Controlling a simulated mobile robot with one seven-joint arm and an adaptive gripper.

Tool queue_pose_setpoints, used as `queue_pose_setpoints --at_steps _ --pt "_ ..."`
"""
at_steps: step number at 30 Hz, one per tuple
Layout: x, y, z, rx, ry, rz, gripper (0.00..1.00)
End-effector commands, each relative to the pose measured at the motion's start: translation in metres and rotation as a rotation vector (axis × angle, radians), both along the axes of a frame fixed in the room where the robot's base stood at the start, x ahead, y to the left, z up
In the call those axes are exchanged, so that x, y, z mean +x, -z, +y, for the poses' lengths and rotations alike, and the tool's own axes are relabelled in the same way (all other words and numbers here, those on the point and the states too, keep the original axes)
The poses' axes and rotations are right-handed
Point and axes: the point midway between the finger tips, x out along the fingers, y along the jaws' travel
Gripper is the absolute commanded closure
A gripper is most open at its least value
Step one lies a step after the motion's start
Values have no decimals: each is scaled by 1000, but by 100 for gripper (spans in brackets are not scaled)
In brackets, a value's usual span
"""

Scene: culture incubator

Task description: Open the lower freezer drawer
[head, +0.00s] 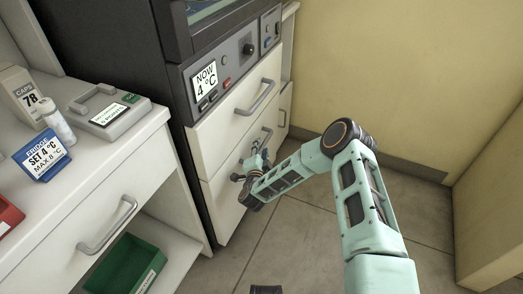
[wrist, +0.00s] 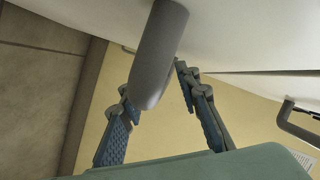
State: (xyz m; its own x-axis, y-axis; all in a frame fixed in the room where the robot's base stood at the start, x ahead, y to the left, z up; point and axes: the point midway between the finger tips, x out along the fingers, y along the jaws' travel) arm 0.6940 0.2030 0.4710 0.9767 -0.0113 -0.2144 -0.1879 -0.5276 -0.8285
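The lower drawer (head: 222,203) is the cream front under the upper drawer (head: 215,142) of the dark appliance. It looks shut, about flush with the front above it. Its grey bar handle (head: 266,137) is partly hidden behind my gripper (head: 246,170), which is low in front of the drawer. In the wrist view the grey handle (wrist: 162,45) runs between the two fingers of my gripper (wrist: 155,85). The fingers are spread, one on each side of the bar. I cannot tell whether either finger touches it.
The upper drawer's handle (head: 258,97) juts out just above my gripper. A white counter (head: 112,158) with an open lower shelf and a green bin (head: 125,268) stands at left. A yellow wall bounds the back and right. The tiled floor (head: 300,235) before the drawers is clear.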

Motion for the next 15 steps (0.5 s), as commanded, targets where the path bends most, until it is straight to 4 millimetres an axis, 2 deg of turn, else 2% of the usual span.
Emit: queue_pose_setpoints --at_steps 3,11,15 --pt "7 2 0 -1 1 -1 70" --pt "8 1 0 -1 0 0 70" --pt "8 1 0 -1 0 0 83"
